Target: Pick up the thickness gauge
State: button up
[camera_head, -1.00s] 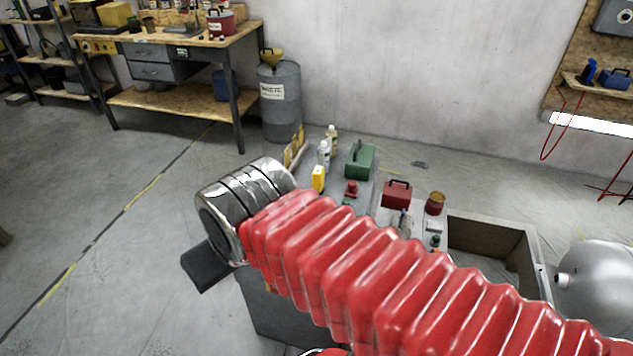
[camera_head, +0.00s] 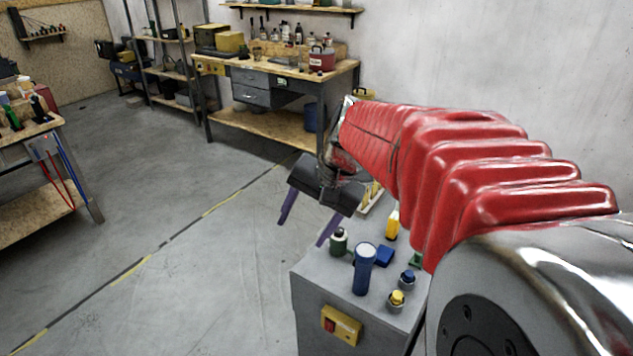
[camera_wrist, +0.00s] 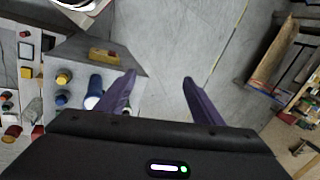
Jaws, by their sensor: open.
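I cannot tell for certain which thing is the thickness gauge. A small yellow upright object (camera_head: 392,224) stands behind the grey cabinet top in the head view, beside my red arm; it may be the gauge, but its details are too small to read. My gripper (camera_head: 303,232) is open and empty, its two purple fingers pointing down, in the air to the left of that object and beyond the cabinet top. In the wrist view my gripper (camera_wrist: 160,82) has bare grey floor between its fingers. My arm hides much of the area behind the cabinet.
The grey cabinet (camera_head: 318,283) carries a blue flashlight (camera_head: 364,268), a green bottle (camera_head: 338,240), a blue box (camera_head: 385,256) and two capped knobs. A yellow switch box (camera_head: 341,325) is on its front. A workbench (camera_head: 268,128) stands behind.

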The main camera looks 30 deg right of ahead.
jog(key=w+d+f+m+t+y, duration=0.1)
jog(key=w+d+f+m, duration=0.25)
jog(key=d, duration=0.45)
jog(key=w+d+f+m+t+y, duration=0.1)
jog(key=w+d+f+m, duration=0.25)
jog(key=d, duration=0.45)
jog(key=w+d+f+m+t+y, duration=0.1)
jog(key=w+d+f+m+y, duration=0.2)
jog(key=d, duration=0.5)
jog(key=m+t+h, duration=0.2)
jog(key=m+t, duration=0.4)
jog(key=m, duration=0.5)
send_near(393, 225)
jog(key=d, duration=0.1)
jog(key=s+d+r, duration=0.1)
jog(key=d+r, duration=0.1)
jog(key=d, duration=0.1)
jog(key=shift+s+d+r, duration=0.15)
jog(key=shift+s+r, duration=0.05)
jog(key=shift+r, duration=0.05)
jog(key=x, duration=0.8)
jog(key=shift+w+a+f, duration=0.15)
jog(key=shift+w+a, duration=0.05)
jog(key=shift+a, duration=0.15)
